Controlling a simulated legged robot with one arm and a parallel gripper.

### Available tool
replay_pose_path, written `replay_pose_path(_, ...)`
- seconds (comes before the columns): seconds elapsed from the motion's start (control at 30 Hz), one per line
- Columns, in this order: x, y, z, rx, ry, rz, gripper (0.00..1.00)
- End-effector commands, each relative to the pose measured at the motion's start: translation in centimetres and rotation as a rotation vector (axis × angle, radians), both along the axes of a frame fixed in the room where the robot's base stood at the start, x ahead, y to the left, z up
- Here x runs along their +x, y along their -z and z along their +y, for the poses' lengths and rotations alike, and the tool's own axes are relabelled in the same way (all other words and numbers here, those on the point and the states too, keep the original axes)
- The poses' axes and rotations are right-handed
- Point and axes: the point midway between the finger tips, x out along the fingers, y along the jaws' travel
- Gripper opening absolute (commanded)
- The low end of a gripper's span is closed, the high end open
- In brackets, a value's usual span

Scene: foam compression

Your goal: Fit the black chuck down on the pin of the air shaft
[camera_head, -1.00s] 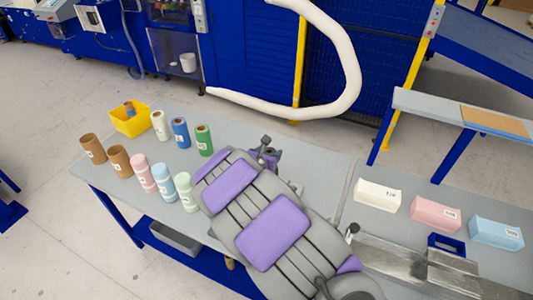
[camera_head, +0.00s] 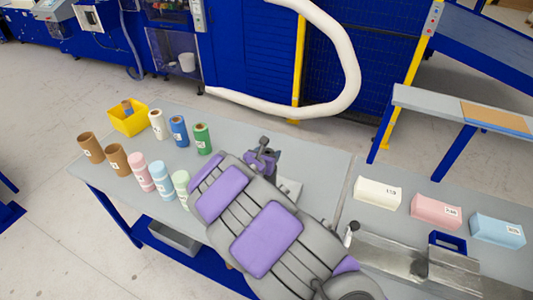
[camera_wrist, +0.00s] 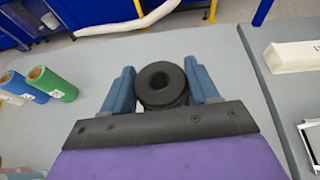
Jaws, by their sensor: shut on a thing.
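In the wrist view my gripper (camera_wrist: 161,92) has its two blue fingers on either side of the black chuck (camera_wrist: 160,77), a dark ring-shaped part with a round central hole, and is shut on it. In the head view my grey and purple arm reaches over the table, and much of my gripper is hidden behind it; a dark and purple part of the wrist shows at its far end. I cannot make out the air shaft or its pin in either view.
Several rolls, including a green roll (camera_head: 202,139) and a blue roll (camera_head: 179,131), stand on the grey table (camera_head: 320,160) left of my arm. A yellow bin (camera_head: 128,120) is behind them. White (camera_head: 377,193), pink (camera_head: 436,211) and light blue blocks (camera_head: 497,230) lie at right.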

Motion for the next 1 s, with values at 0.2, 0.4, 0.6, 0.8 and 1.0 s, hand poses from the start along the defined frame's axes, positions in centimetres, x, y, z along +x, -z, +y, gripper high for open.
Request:
replay_pose_path(0.2, 0.0, 0.7, 0.2, -0.001, 0.0, -0.001, 0.27)
replay_pose_path(0.4, 0.0, 1.2, 0.3, 0.0, 0.0, -0.001, 0.27)
replay_pose_path(0.6, 0.0, 1.7, 0.4, -0.001, -0.001, -0.001, 0.27)
replay_pose_path(0.8, 0.0, 2.2, 0.5, -0.001, -0.003, -0.001, 0.27)
replay_pose_path(1.0, 0.0, 2.3, 0.6, -0.001, -0.003, 0.0, 0.27)
